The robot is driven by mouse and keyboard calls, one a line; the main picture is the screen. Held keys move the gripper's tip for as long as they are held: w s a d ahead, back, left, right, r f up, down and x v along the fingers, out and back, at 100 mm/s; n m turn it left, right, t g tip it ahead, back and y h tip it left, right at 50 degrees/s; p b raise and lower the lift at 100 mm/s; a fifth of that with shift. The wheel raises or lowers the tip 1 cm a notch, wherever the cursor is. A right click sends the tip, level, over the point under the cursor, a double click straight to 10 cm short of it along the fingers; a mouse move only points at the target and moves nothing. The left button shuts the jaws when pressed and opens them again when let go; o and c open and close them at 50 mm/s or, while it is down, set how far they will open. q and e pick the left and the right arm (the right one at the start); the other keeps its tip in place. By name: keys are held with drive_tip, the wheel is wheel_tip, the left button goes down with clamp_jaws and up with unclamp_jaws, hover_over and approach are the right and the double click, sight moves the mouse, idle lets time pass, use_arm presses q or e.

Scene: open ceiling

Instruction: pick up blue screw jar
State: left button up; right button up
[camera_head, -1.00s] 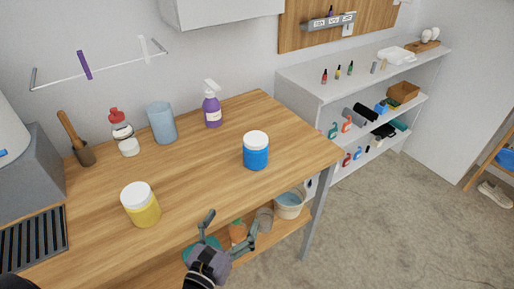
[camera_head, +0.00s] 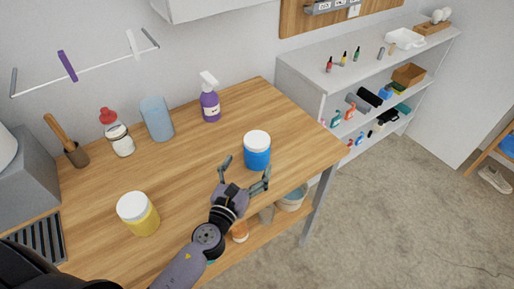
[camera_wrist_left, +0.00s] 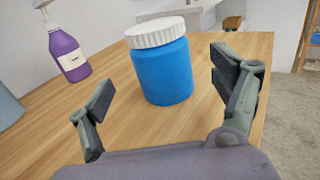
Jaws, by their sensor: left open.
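The blue screw jar (camera_head: 257,153) with a white lid stands upright on the wooden table, near its right part. In the left wrist view the jar (camera_wrist_left: 162,70) is straight ahead, between and beyond the two fingers. My left gripper (camera_head: 246,174) is open and empty, just in front of the jar on the near side, with its fingers spread to either side. In the left wrist view the gripper (camera_wrist_left: 165,105) shows a clear gap to the jar. My right gripper is not in view.
A yellow jar (camera_head: 138,214) stands to the left on the wooden table (camera_head: 190,165). A purple spray bottle (camera_head: 209,98), a blue cup (camera_head: 157,119) and a red-capped bottle (camera_head: 118,135) stand toward the back. A white shelf unit (camera_head: 305,83) is to the right. The table around the jar is clear.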

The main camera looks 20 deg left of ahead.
sight(252, 158)
use_arm(q)
drive_tip(key=shift+w, duration=0.8)
drive_tip(key=shift+w+d, duration=0.1)
drive_tip(key=shift+w, duration=0.3)
drive_tip(key=shift+w+r, duration=0.1)
drive_tip(key=shift+w, duration=0.25)
drive_tip(key=w, duration=0.3)
drive_tip(key=shift+w+d+p, duration=0.1)
drive_tip(key=shift+w+p, duration=0.3)
drive_tip(key=shift+w, duration=0.35)
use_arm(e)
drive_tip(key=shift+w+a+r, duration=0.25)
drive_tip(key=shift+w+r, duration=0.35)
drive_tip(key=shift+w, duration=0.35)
use_arm(q)
drive_tip(key=shift+s, duration=0.1)
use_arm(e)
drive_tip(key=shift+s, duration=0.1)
